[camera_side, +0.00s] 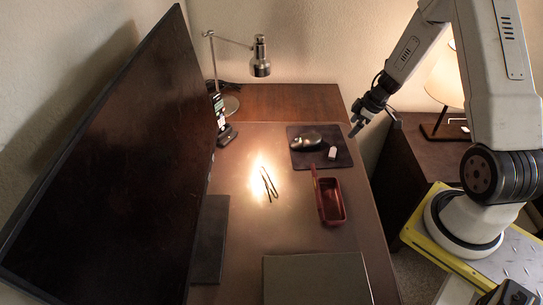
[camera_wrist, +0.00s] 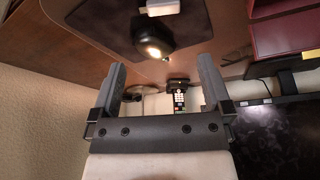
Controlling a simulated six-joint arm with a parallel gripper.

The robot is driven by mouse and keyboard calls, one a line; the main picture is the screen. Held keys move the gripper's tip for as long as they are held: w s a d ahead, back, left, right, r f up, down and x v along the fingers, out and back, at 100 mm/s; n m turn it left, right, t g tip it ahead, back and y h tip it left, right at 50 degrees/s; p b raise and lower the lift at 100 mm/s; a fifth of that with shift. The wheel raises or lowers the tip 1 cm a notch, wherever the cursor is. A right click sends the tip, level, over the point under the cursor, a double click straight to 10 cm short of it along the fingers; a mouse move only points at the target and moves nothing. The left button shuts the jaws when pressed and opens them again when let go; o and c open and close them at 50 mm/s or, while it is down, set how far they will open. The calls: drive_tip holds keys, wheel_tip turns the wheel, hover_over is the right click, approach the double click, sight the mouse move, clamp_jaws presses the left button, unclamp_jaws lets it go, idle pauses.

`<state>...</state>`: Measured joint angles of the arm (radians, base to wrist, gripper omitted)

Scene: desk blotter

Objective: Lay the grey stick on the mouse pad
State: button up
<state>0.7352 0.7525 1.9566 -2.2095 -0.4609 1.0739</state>
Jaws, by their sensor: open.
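A small pale grey stick (camera_side: 332,153) lies on the dark mouse pad (camera_side: 340,160), near its right side and beside the black mouse (camera_side: 305,141). In the wrist view the stick (camera_wrist: 160,8) shows at the top edge, partly cut off, with the mouse (camera_wrist: 153,40) below it on the pad (camera_wrist: 95,18). My gripper (camera_side: 355,128) is open, above the desk near the pad's right far corner. In the wrist view its two fingers (camera_wrist: 160,68) are wide apart with nothing held between them.
A red open box (camera_side: 330,217) stands just in front of the pad. Thin dark items (camera_side: 269,184) lie in a bright patch of lamp light. A large monitor (camera_side: 110,160) lines the left; a desk lamp (camera_side: 260,58) stands behind. A dark flat sheet (camera_side: 315,280) lies in front.

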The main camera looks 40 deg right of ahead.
idle(0.4)
drive_tip(key=w+a+r+m+t+h, duration=0.2)
drive_tip(key=w+a+r+m+h, duration=0.15)
drive_tip(key=a+r, duration=0.65)
drive_tip(key=s+a+r+m+g+y, duration=0.1)
drive_tip(key=s+a+r+m+g, duration=0.1)
drive_tip(key=s+a, duration=0.9)
drive_tip(key=a+g, duration=0.1)
drive_tip(key=a, duration=0.2)
drive_tip(key=shift+s+a+r, duration=0.15)
drive_tip(key=shift+s+r, duration=0.1)
drive_tip(key=shift+s, duration=0.05)
